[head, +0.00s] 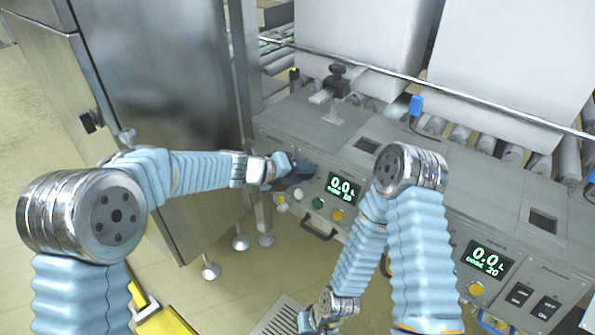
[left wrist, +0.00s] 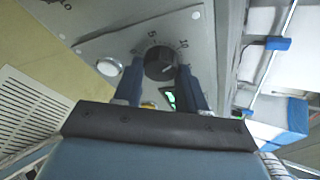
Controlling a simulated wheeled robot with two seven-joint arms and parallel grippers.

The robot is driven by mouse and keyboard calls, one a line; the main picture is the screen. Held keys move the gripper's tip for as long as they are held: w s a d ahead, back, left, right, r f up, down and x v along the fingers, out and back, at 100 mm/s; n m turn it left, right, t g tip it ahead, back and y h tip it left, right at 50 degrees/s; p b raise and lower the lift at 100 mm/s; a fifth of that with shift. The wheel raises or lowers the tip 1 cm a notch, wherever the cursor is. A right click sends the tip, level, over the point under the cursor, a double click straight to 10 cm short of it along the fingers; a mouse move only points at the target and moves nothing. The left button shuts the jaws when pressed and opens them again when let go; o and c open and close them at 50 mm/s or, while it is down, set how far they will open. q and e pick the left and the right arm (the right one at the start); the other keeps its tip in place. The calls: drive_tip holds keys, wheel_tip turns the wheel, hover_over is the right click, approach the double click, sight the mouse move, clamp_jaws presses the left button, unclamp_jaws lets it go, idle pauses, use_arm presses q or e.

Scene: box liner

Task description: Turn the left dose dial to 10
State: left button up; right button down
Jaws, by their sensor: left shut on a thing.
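The left dose dial (left wrist: 160,62) is a dark round knob on a grey panel, with printed numbers 0, 5 and 10 around it. My left gripper (left wrist: 159,74) has its two blue fingers on either side of the knob and is shut on it. In the head view my left gripper (head: 298,174) reaches the panel just left of the left display (head: 341,188), covering the dial. That display shows 0.0 L in green; its small dose line is hard to read. My right gripper (head: 310,321) hangs low near the bottom edge, away from the dials, its jaws unclear.
Several round buttons sit below the left display, with a handle (head: 319,230) under them. A second display (head: 487,260) is at the right. Rollers and large white boxes (head: 360,35) are behind the panel.

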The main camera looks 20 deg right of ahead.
use_arm(q)
drive_tip(key=shift+w+a+r, duration=0.15)
drive_tip(key=shift+w+a, duration=0.05)
drive_tip(key=shift+w, duration=0.1)
drive_tip(key=o, duration=0.8)
drive_tip(key=shift+o, duration=1.2)
drive_tip(key=shift+s, duration=0.1)
drive_tip(key=shift+d, duration=0.1)
drive_tip(key=shift+s, duration=0.1)
drive_tip(key=v, duration=1.2)
drive_tip(key=shift+p, duration=0.35)
